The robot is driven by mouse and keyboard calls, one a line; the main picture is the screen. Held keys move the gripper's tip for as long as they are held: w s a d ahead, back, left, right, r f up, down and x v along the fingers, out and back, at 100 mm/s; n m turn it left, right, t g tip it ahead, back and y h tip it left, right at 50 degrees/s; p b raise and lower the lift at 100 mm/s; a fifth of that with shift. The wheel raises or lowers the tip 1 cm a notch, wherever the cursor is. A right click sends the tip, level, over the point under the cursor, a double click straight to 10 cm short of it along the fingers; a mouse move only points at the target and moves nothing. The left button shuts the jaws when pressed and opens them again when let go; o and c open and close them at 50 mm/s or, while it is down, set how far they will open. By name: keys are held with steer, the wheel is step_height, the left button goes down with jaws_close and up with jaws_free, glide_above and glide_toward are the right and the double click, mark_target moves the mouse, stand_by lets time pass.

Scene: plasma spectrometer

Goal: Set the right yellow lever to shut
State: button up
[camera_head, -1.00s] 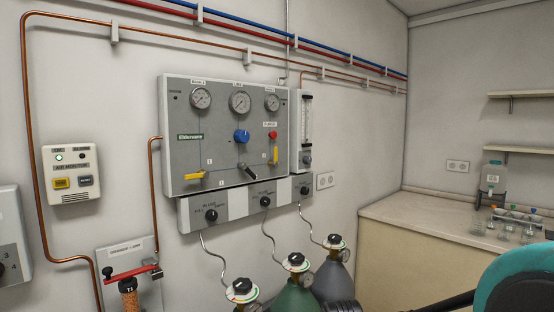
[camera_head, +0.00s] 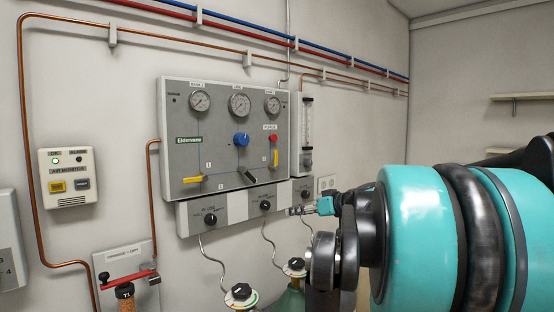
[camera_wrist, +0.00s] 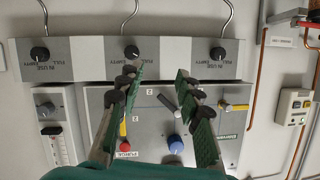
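The right yellow lever (camera_head: 274,158) stands about upright on the grey gas panel (camera_head: 180,165), below a red knob. It also shows in the wrist view (camera_wrist: 123,129), where the panel appears upside down, just inside the left finger and partly hidden by it. My gripper (camera_head: 297,211) is in front of the panel's lower right, below the lever in the head view. In the wrist view my gripper (camera_wrist: 155,77) is open and empty, its green fingers spread apart. I cannot tell its distance from the panel.
A left yellow lever (camera_head: 195,180) lies about level. A black lever (camera_head: 247,175) and blue knob (camera_head: 241,139) sit between the two yellow levers. A strip of black selector knobs (camera_head: 210,220) runs below. A flowmeter (camera_head: 307,130) is on the right, and gas cylinders (camera_head: 240,295) stand underneath.

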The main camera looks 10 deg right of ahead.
mark_target(277, 155)
steer(key=w+d+r+n+t+y, duration=0.1)
steer(key=w+d+r+t, duration=0.15)
steer(key=r, duration=0.55)
steer(key=w+d+r+t, duration=0.2)
steer(key=d+r, duration=0.2)
steer(key=r, duration=0.4)
steer(key=x, duration=1.7)
steer(key=shift+w+a+f, duration=0.15)
steer(key=shift+a+f, duration=0.05)
steer(key=shift+f, duration=0.15)
jaws_close()
